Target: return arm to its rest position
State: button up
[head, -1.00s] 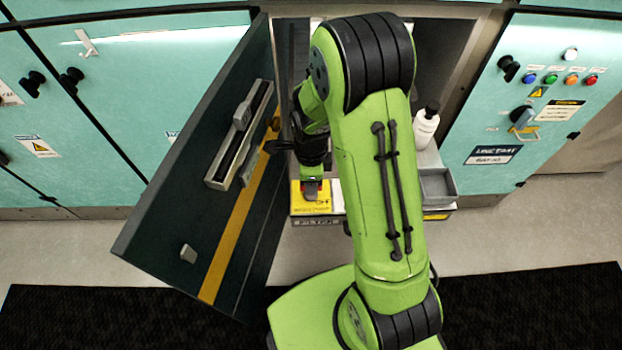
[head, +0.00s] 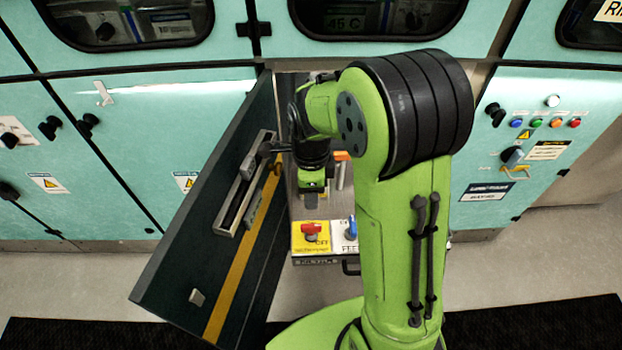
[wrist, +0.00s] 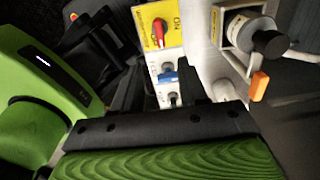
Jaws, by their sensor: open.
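My green and black arm fills the middle of the head view, with its large elbow at the upper right. My gripper (head: 312,196) hangs inside the open cabinet, above and apart from the yellow panel (head: 322,246) with the red handle (head: 311,231). It is open and nothing shows in it. The blue handle (head: 351,229) is just right of the red one. The wrist view also shows the red handle (wrist: 158,32) and the blue handle (wrist: 167,77); a green ridged part covers its bottom edge. My arm hides much of the cabinet's right side.
The dark cabinet door (head: 190,262) stands open close to the left of my gripper, with a long handle (head: 243,185). A control panel (head: 540,130) with several buttons is at the right. The wrist view shows a black-capped bottle (wrist: 243,32) and an orange piece (wrist: 258,86).

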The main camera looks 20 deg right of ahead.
jog(key=shift+r, duration=0.75)
